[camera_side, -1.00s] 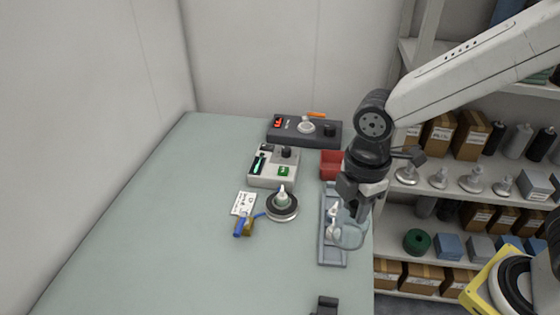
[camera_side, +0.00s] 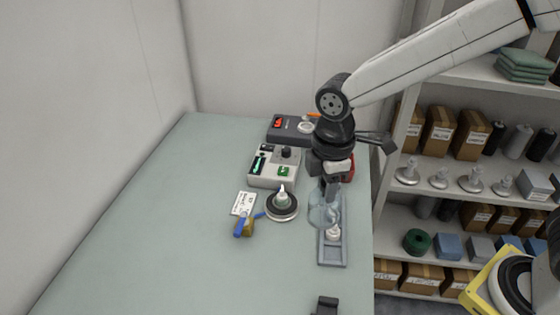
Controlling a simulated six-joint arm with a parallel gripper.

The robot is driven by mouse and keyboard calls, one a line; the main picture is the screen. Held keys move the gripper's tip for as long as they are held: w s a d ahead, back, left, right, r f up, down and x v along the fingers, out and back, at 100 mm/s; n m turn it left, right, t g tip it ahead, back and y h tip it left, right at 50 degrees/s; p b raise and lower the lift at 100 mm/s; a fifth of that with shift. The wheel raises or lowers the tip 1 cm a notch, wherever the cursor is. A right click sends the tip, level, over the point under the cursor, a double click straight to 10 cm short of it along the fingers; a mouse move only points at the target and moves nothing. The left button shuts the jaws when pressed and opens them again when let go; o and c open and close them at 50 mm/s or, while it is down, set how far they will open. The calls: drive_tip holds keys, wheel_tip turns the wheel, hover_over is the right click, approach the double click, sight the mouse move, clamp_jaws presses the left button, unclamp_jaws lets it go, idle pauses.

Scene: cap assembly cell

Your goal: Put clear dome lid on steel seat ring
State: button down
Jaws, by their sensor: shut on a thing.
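My gripper (camera_side: 330,188) is shut on the clear dome lid (camera_side: 321,210). The lid hangs below the fingers, over the left side of the grey tray in this view, and is see-through and hard to outline. The steel seat ring (camera_side: 271,214) is the pale rim of a round dark-topped base on the table, left of the lid and apart from it. A small white-tipped part (camera_side: 282,196) stands upright in the middle of the ring.
The long grey tray (camera_side: 334,263) holds a white fitting (camera_side: 333,232). A control box (camera_side: 262,180), a dark console (camera_side: 285,136) and a red bin (camera_side: 349,171) stand behind. A blue-handled tool (camera_side: 241,226) and a card (camera_side: 243,203) lie left of the ring. The table's left front is clear.

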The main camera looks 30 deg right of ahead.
drive_tip(key=w+f+m, duration=0.1)
drive_tip(key=w+m, duration=0.2)
drive_tip(key=w, duration=0.5)
drive_tip(key=w+d+f+m, duration=0.1)
drive_tip(key=w+f+m, duration=0.1)
drive_tip(key=w, duration=0.6)
drive_tip(key=shift+f+m, duration=0.15)
drive_tip(key=shift+m, duration=0.25)
drive_tip(key=shift+f, duration=0.1)
drive_tip(key=shift+f, duration=0.75)
drive_tip(key=shift+f, duration=0.15)
drive_tip(key=shift+s+f, duration=0.1)
drive_tip(key=shift+f, duration=0.65)
drive_tip(key=shift+f, duration=0.1)
drive_tip(key=shift+f, duration=0.35)
drive_tip(key=shift+f, duration=0.3)
